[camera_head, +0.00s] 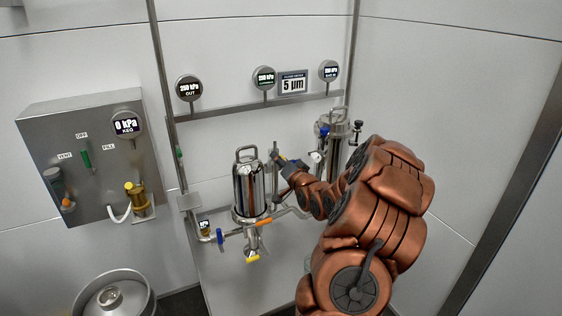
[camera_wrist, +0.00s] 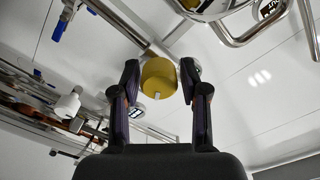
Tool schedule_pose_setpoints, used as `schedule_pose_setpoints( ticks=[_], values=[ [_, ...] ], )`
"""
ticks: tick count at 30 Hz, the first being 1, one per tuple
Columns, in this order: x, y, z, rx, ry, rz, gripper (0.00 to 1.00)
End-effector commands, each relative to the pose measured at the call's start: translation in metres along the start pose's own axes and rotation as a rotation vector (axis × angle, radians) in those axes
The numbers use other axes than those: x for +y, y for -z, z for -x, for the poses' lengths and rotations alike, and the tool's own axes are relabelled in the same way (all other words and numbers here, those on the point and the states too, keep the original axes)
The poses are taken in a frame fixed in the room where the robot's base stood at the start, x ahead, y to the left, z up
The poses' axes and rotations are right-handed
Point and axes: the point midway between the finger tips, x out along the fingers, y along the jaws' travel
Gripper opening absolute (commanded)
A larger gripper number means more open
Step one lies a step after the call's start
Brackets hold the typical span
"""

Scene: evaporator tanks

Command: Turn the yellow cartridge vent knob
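The yellow knob (camera_wrist: 159,78) shows in the wrist view as a short cylinder with a small pin on its face, at the end of a metal pipe. My gripper (camera_wrist: 160,72) has one finger on each side of the knob, with a narrow gap visible on both sides. The fingers are open, and I see no clear contact. In the head view my gripper (camera_head: 280,160) is by the pipework between the two steel filter housings. The knob is too small there to make out clearly between the fingers.
A polished filter housing (camera_head: 250,190) stands left of my gripper, with orange, blue and yellow valve handles below. Another housing (camera_head: 336,135) stands behind my arm. Gauges line the back wall.

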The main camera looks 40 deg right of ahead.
Motion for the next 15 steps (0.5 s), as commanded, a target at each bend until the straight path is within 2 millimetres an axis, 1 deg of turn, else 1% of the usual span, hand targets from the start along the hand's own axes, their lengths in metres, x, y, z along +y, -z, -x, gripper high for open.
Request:
schedule_pose_setpoints(
  ticks=[1, 3, 11, 15],
  values=[
    [0.0001, 0.0001, 0.0, 0.0, 0.0, 0.0, 0.52],
    [0.0002, 0.0001, 0.0, 0.0, 0.0, 0.0, 0.6],
    [0.0004, 0.0001, 0.0002, 0.0, -0.001, 0.0, 0.6],
    [0.001, 0.0001, 0.005, 0.0, -0.002, -0.001, 0.6]
  ],
)
